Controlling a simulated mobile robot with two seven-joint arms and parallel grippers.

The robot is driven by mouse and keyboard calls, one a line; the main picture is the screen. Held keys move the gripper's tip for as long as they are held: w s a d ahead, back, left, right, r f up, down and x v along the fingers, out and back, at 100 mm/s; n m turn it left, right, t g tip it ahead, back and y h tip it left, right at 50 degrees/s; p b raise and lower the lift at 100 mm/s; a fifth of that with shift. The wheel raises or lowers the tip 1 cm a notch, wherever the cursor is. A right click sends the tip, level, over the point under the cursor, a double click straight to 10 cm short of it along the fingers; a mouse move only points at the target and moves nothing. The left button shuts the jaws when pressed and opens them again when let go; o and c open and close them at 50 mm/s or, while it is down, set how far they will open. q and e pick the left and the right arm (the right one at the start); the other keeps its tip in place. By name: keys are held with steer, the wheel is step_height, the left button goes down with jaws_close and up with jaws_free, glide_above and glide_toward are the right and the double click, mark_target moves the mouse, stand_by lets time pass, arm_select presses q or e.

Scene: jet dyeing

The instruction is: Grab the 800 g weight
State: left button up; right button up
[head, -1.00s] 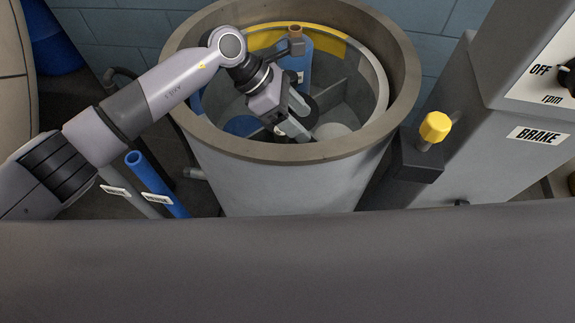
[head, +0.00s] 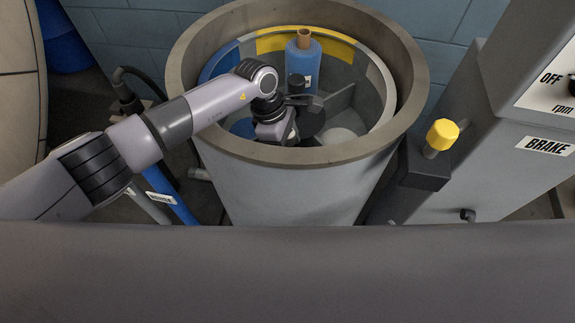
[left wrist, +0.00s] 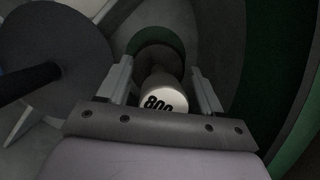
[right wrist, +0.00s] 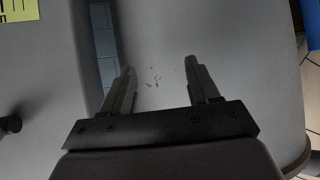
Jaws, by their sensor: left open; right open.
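The 800 g weight (left wrist: 163,97) shows in the left wrist view, with a white end marked 800 and a darker body behind it. It lies between the two fingers of my left gripper (left wrist: 160,82), which is open, with a finger on each side. I cannot tell whether either finger touches it. In the head view my left gripper (head: 277,130) reaches down inside the round drum (head: 285,185), and the weight is hidden there. My right gripper (right wrist: 160,68) is open and empty in its wrist view, in front of a plain grey surface.
A blue roll on a brown core (head: 302,62) stands at the back of the drum. The drum's thick rim (head: 180,85) surrounds the arm.

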arm_select(q)
jaws_close()
steer(key=shift+w, duration=0.1)
stand_by(1.2)
